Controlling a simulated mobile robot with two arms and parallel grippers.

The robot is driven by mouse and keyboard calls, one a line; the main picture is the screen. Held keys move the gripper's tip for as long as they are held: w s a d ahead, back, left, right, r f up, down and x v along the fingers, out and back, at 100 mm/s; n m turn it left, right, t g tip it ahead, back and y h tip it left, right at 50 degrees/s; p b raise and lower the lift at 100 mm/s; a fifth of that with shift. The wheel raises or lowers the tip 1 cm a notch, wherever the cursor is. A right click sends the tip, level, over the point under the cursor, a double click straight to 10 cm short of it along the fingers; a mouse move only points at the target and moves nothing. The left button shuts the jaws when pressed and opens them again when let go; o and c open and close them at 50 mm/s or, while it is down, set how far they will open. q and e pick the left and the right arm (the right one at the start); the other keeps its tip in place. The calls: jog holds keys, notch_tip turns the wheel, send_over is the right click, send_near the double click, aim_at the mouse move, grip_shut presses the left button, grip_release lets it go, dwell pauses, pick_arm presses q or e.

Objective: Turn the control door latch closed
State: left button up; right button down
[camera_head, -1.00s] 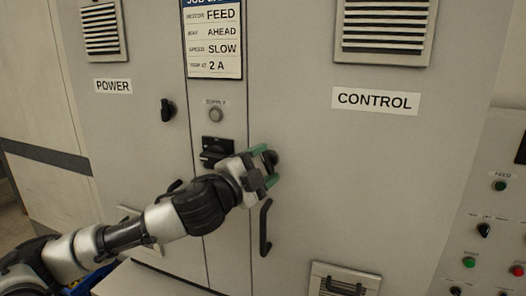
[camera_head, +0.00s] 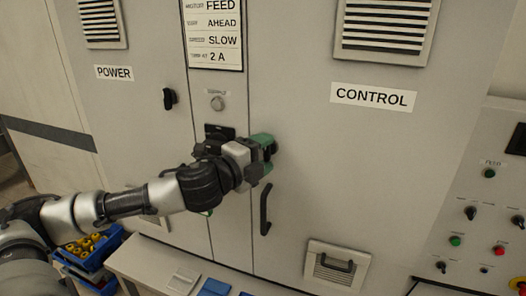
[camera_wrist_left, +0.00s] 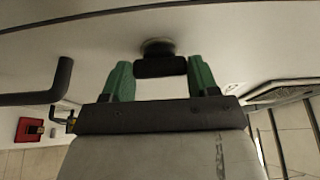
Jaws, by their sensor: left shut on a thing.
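The control door (camera_head: 330,165) is a flat grey panel under the CONTROL label, and it sits flush with the cabinet front. Its latch is a small black turn knob, mostly hidden by my gripper in the head view. My left gripper (camera_head: 264,154) reaches it from the left, with green fingers shut on it. In the left wrist view the latch (camera_wrist_left: 160,66) shows as a short black bar on a round base, between the two green fingertips (camera_wrist_left: 160,78). My right gripper is not in view.
A black door handle (camera_head: 265,210) hangs just below my gripper. A similar black latch (camera_head: 169,98) is on the POWER door at left. A black switch (camera_head: 216,133) is close behind my wrist. A bench (camera_head: 150,262) stands below, with a blue bin (camera_head: 92,258) beside it.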

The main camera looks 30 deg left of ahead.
pick_arm(q)
jog(key=o, duration=0.9)
jog(key=shift+s+a+f+b, duration=0.15)
jog(key=shift+s+f+b, duration=0.05)
jog(key=shift+s+b, duration=0.25)
jog(key=shift+s+a+r+b, duration=0.1)
jog(key=shift+s+a+b, duration=0.15)
jog(key=shift+s+b, duration=1.35)
jog(key=shift+s+a+r+b, duration=0.1)
jog(key=shift+s+a+b, duration=0.1)
jog(key=shift+s+b, duration=1.4)
jog(key=shift+s+a+b, duration=0.25)
jog(key=shift+s+b, duration=1.25)
jog(key=shift+s, duration=0.2)
jog(key=shift+f, duration=0.1)
